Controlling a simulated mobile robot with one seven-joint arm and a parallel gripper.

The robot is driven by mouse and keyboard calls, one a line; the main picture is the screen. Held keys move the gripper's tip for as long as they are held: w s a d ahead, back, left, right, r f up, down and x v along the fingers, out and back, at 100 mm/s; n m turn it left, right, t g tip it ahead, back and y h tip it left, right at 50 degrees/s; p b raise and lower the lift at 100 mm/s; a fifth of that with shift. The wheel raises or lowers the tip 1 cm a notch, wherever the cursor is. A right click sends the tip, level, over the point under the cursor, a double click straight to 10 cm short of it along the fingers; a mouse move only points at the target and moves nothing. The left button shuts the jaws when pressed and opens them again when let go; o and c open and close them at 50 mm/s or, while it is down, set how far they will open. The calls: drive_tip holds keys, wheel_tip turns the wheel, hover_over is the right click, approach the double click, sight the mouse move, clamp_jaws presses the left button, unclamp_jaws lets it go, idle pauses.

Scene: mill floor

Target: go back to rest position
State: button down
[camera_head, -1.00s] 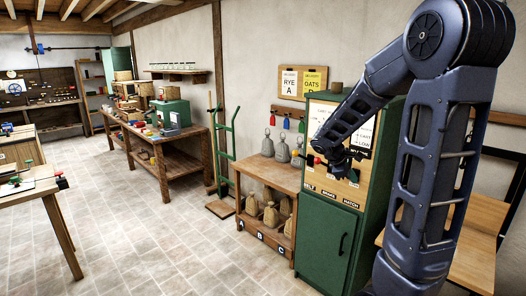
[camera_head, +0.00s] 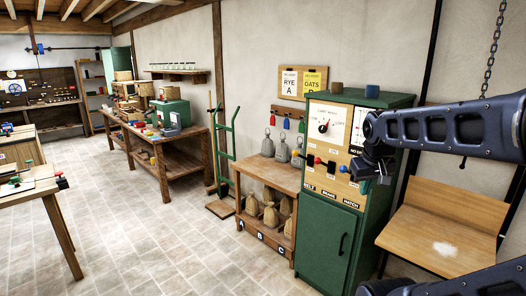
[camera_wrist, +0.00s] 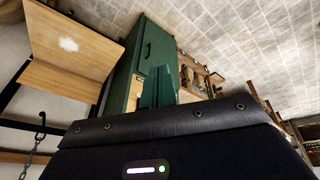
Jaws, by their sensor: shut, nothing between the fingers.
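My gripper (camera_head: 365,187) is at the right side of the green control cabinet's panel in the head view, small and partly hidden by my wrist. Its green fingers (camera_wrist: 158,88) show in the wrist view, together and empty. The green cabinet (camera_head: 325,240) has a panel with a dial (camera_head: 324,127) and levers above labels reading BELT, BRAKE and HATCH. My gripper appears in front of the panel's right part; I cannot tell the exact gap.
A wooden bench with a pale powder patch (camera_head: 410,228) stands right of the cabinet, below my arm. A chain (camera_head: 491,55) hangs above it. A wooden shelf table (camera_head: 262,180) with sacks stands left of the cabinet. The tiled floor (camera_head: 170,235) at left is clear.

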drive_tip(key=shift+s+a+r+m+t+y, duration=0.15)
drive_tip(key=shift+s+a+m, duration=0.2)
drive_tip(key=shift+s, duration=0.25)
drive_tip(key=shift+s+a+r+m+t+y, duration=0.15)
drive_tip(key=shift+s+a+m, duration=0.1)
drive_tip(key=shift+s+a, duration=0.25)
drive_tip(key=shift+d, duration=0.15)
